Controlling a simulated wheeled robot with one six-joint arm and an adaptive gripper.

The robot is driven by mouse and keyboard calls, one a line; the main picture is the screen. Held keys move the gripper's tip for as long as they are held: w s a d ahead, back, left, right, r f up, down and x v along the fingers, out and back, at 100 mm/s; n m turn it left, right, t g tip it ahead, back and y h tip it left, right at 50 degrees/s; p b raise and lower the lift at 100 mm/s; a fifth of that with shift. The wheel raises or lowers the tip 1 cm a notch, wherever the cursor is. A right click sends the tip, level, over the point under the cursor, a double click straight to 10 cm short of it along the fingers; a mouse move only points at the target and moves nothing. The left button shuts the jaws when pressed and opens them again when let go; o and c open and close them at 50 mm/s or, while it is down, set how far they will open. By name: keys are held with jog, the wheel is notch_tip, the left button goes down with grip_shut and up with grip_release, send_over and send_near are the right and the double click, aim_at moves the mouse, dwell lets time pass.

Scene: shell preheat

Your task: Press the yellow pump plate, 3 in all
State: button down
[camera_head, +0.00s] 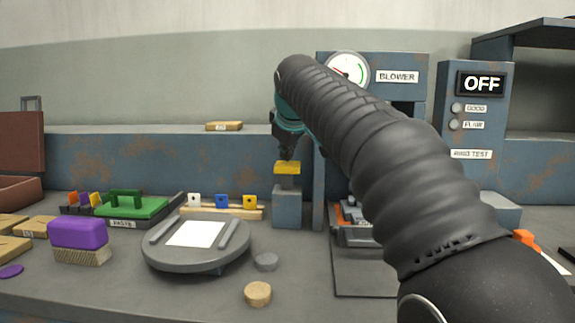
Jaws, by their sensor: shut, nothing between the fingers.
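The yellow pump plate (287,168) sits on top of a small blue-grey pump block (287,206) in the middle of the bench. My gripper (287,153) is shut and empty, pointing down just above the plate. A small part of the plate's upper edge lies behind or under the fingertips. I cannot tell whether the tips touch the plate. My arm comes in from the lower right and hides part of the blower unit.
A round grey turntable (197,245) with a white sheet stands left of the pump. A purple brush (79,238), a cork disc (258,293) and a grey disc (266,262) lie nearby. The blower cabinet (402,98) and a test panel reading OFF (476,115) stand right.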

aim_at(288, 165)
jog(key=shift+f+b, duration=1.15)
jog(key=shift+f, duration=0.6)
dwell(1.6)
dwell(0.3)
jog(key=shift+r+p, duration=2.15)
jog(key=shift+p, duration=0.05)
jog(key=shift+r+p, duration=0.35)
jog(key=shift+r, duration=2.15)
jog(key=shift+d, duration=0.1)
